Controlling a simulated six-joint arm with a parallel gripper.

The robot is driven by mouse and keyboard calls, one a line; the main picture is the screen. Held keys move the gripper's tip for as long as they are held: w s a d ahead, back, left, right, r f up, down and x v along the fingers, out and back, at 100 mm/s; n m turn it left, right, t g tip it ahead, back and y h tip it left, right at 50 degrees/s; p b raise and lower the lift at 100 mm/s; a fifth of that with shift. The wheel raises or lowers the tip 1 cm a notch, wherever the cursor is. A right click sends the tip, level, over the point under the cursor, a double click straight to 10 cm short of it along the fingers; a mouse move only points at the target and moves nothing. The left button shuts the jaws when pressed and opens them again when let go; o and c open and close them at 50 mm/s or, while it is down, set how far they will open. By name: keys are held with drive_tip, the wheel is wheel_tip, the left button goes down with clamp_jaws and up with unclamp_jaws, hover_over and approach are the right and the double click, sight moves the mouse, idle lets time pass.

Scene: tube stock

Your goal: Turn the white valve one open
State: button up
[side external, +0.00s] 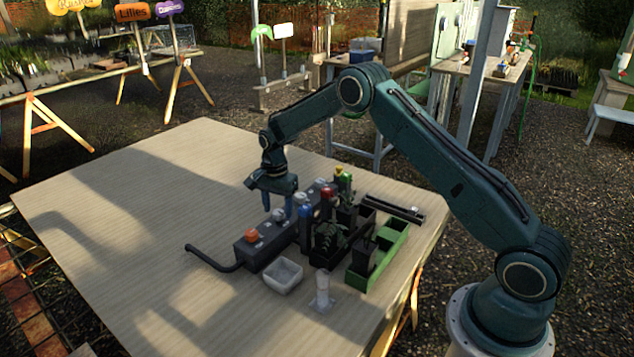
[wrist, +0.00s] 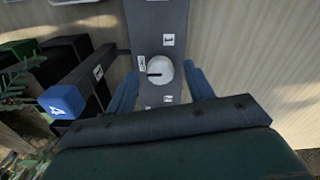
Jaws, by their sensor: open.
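The white valve knob (wrist: 160,69) is round, with a dark pointer line aimed left in the wrist view. It sits on a long dark grey valve block (wrist: 158,20) with small white labels around it, one reading 1. In the side view a pale knob (side external: 278,214) shows on the block (side external: 262,248), below my gripper (side external: 277,206). My gripper (wrist: 159,76) is open, pointing down, with one blue finger on each side of the white knob. Gaps seem to show between fingers and knob. I cannot tell how far down the fingertips reach.
An orange knob (side external: 251,235) sits at the block's near end, with a bent dark pipe (side external: 212,260) beyond. A white bowl (side external: 284,275), a clear tube on a stand (side external: 323,290), a green tray (side external: 392,240) and several capped tubes crowd the right. The table's left is clear.

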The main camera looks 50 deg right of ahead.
drive_tip(key=shift+f, duration=0.3)
drive_tip(key=shift+c, duration=0.4)
drive_tip(key=c, duration=0.9)
